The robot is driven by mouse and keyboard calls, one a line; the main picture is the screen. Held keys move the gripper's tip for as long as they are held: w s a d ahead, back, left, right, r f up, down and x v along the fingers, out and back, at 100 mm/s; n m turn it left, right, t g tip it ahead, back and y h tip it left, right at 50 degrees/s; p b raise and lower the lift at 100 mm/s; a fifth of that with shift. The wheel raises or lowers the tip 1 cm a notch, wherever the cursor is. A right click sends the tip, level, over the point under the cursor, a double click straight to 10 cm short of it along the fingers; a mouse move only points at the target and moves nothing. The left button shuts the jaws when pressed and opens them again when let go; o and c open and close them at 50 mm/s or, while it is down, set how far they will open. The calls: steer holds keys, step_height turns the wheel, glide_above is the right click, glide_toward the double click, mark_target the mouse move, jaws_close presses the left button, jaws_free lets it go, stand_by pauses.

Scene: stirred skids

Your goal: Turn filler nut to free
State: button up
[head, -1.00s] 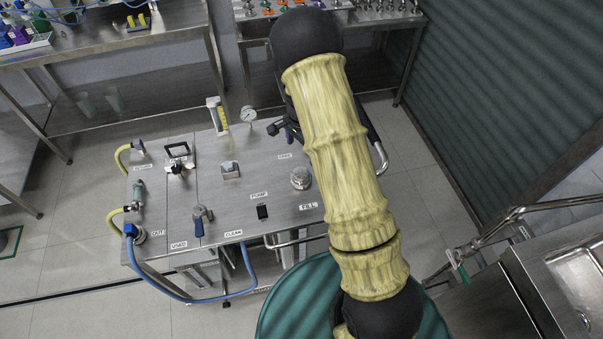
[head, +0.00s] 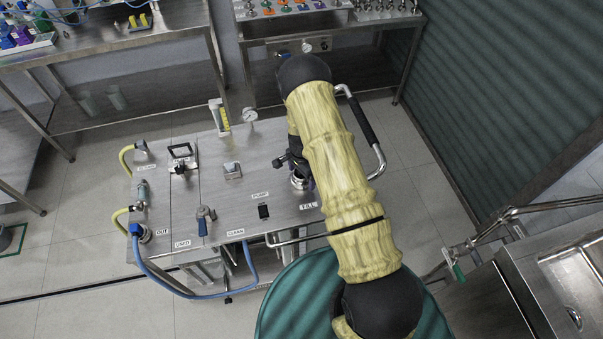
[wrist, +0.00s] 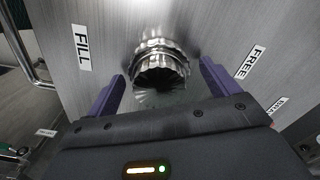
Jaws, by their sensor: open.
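The filler nut (wrist: 160,66) is a shiny, ribbed metal cap on the brushed steel top of the skid (head: 250,180). In the wrist view it lies between the two purple fingers of my gripper (wrist: 162,72). The fingers are open, one on each side, with a visible gap to the nut. The FILL label (wrist: 82,47) is to the left of the nut and the FREE label (wrist: 249,62) to the right. In the head view my arm and gripper partly cover the nut (head: 299,181).
On the skid top stand a pressure gauge (head: 250,115), a blue-handled valve (head: 203,220) and a small black PUMP switch (head: 264,211). A bent rail with a black grip (head: 359,118) rises behind my arm.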

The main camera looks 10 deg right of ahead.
steer(key=shift+f, duration=0.2)
steer(key=shift+c, duration=0.4)
steer(key=c, duration=0.9)
